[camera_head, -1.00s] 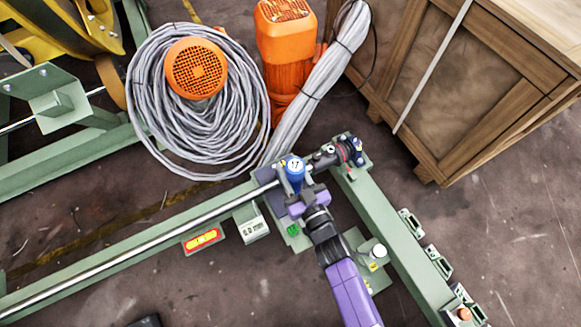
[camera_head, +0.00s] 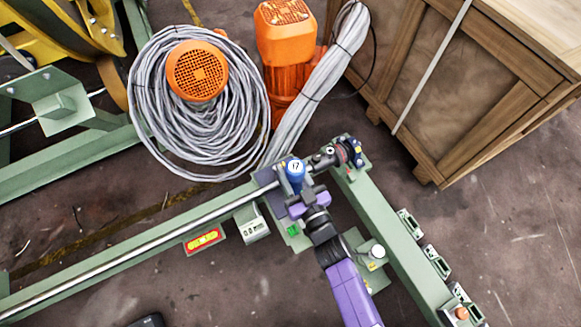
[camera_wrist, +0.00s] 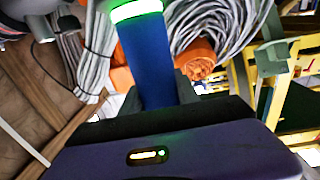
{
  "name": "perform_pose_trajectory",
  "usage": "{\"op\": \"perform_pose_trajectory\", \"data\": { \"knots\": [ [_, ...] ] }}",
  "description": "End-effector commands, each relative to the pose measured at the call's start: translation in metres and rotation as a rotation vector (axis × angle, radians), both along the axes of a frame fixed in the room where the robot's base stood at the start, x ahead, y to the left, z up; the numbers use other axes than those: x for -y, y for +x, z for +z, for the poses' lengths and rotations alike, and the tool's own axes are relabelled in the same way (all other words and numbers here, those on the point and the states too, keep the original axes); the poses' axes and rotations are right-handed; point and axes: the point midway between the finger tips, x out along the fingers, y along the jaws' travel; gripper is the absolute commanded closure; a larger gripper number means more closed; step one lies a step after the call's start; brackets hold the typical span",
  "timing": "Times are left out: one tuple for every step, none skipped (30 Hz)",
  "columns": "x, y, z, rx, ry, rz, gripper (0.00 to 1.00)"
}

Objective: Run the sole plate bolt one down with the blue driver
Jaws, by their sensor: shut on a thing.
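The blue driver (camera_head: 295,177) stands upright at the corner of the green frame, with a white "17" on its top. My gripper (camera_head: 306,200), at the end of my purple arm, is shut on the driver from the near right side. In the wrist view the blue driver (camera_wrist: 150,70) rises between the jaws, with a glowing green ring near the picture's top edge. The sole plate (camera_head: 267,178) shows as a dark patch beside the driver. Sole plate bolt one is hidden under the driver and gripper, so I cannot tell how it sits.
A steel shaft (camera_head: 140,243) runs along the green frame (camera_head: 395,240) to the lower left. A black coupling (camera_head: 350,153) sits just right of the driver. Coiled grey cable (camera_head: 150,110), an orange motor (camera_head: 285,35) and a wooden crate (camera_head: 455,90) stand behind.

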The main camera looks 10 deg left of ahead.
Motion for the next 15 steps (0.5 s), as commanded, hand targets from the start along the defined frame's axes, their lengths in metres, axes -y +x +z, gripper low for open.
{"op": "perform_pose_trajectory", "data": {
  "knots": [
    [0.0,0.001,0.008,0.005,0.003,0.001,1.0],
    [-0.001,0.001,0.01,0.006,0.004,0.001,1.0],
    [-0.001,0.001,0.013,0.007,0.004,0.001,1.0],
    [-0.001,0.001,0.014,0.008,0.005,0.001,1.0],
    [-0.001,0.001,0.016,0.009,0.005,0.001,1.0],
    [-0.001,0.002,0.018,0.009,0.004,0.001,1.0],
    [-0.001,0.002,0.02,0.01,0.005,0.001,1.0],
    [-0.001,0.002,0.022,0.01,0.005,0.001,1.0],
    [-0.001,0.002,0.024,0.011,0.005,0.002,1.0],
    [-0.001,0.002,0.026,0.011,0.005,0.002,1.0],
    [-0.001,0.002,0.027,0.011,0.005,0.002,1.0],
    [-0.001,0.002,0.029,0.012,0.006,0.002,1.0],
    [-0.001,0.002,0.031,0.012,0.006,0.002,1.0],
    [-0.001,0.002,0.032,0.012,0.006,0.002,1.0],
    [-0.001,0.002,0.034,0.012,0.006,0.002,1.0]
  ]
}}
